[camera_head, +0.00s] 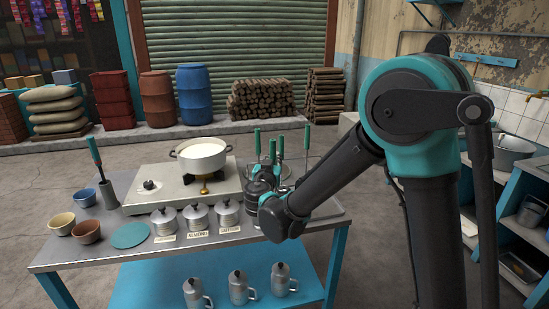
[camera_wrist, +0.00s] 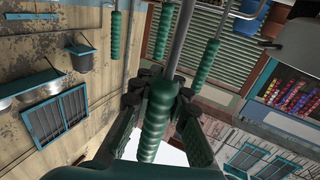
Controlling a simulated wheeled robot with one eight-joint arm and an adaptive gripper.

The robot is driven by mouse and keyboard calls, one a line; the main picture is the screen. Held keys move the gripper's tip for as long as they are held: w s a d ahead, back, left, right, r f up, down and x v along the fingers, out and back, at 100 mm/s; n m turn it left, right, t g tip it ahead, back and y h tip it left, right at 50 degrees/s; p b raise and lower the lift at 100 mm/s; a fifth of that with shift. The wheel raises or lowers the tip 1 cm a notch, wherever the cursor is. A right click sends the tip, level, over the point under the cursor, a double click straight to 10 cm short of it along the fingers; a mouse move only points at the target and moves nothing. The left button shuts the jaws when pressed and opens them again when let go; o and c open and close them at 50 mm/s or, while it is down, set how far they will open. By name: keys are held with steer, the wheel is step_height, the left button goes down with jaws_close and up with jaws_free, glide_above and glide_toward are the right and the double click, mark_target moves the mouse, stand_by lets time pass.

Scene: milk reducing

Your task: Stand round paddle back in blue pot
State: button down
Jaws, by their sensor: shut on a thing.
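My gripper (camera_head: 262,186) is at the right part of the table in the head view, among several upright green-handled tools. In the wrist view my gripper (camera_wrist: 165,95) is shut on a green ribbed handle (camera_wrist: 155,118) with a thin metal shaft. The far end of this tool is hidden, so I cannot tell whether it is the round paddle. Other green handles (camera_wrist: 117,35) are close around it. A small blue pot (camera_head: 84,197) stands at the table's left, apart from my gripper. I cannot confirm that it is the task's pot.
A white pot of milk (camera_head: 202,155) sits on the stove (camera_head: 150,187). Several lidded canisters (camera_head: 196,217) stand in front. A green-handled tool (camera_head: 95,155) stands in a grey holder (camera_head: 109,196) at left. Small bowls (camera_head: 87,232) and a teal disc (camera_head: 129,235) occupy the front left.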

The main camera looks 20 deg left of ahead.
steer(key=c, duration=1.4)
jaws_free()
steer(key=shift+s, duration=0.1)
steer(key=s+d, duration=0.1)
steer(key=s, duration=1)
steer(key=shift+s+d, duration=0.3)
steer(key=shift+s, duration=0.1)
steer(key=s+d, duration=0.1)
steer(key=s, duration=0.8)
steer(key=shift+w+d, duration=0.1)
